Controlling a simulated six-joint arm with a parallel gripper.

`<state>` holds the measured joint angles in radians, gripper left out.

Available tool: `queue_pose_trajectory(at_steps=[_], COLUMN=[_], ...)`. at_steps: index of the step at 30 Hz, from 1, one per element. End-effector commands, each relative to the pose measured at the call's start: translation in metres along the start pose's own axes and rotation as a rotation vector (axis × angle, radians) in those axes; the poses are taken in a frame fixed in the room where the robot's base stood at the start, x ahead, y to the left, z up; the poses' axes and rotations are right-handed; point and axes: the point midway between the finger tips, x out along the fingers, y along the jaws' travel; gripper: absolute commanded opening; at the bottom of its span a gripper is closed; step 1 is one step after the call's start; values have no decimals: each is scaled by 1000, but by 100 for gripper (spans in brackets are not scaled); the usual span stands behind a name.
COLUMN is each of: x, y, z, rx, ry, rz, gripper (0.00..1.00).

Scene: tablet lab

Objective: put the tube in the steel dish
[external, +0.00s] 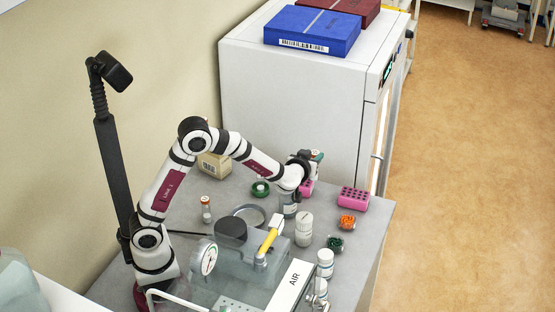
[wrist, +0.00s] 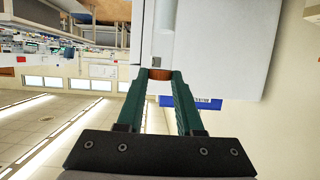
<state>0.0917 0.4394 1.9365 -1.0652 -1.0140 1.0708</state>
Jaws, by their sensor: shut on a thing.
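My gripper (external: 316,158) is raised above the bench at the right end of my arm. In the wrist view my gripper (wrist: 160,76) is shut on a small orange-brown piece (wrist: 160,74) between its fingertips. It seems to be the tube, but most of it is hidden by the fingers and its ends are unclear. In the external view the held thing is too small to make out. The steel dish (external: 262,209) is a shallow round grey dish on the bench, to the left of and below my gripper. A dark round part partly covers its front.
A pink rack (external: 353,200) and small dishes of orange (external: 347,222) and green (external: 335,243) pieces lie right. A clear AIR apparatus (external: 290,287) fills the front. A white cabinet (external: 290,105) stands behind.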

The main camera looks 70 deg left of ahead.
Motion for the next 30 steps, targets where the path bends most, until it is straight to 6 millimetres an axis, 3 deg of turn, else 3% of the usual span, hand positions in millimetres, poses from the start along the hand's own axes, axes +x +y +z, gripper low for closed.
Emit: queue_pose_trajectory(at_steps=[5, 9, 12, 20, 30], x=[10, 1, -10, -40, -23], y=[-66, -116, -142, -175, -175], z=[-6, 4, 16, 43, 92], rx=[-118, -212, -268, -368, -367], ry=[-1, -3, -3, -2, -1], rz=[-322, -586, -742, -1011, -1011], gripper=[0, 0, 0, 0, 0])
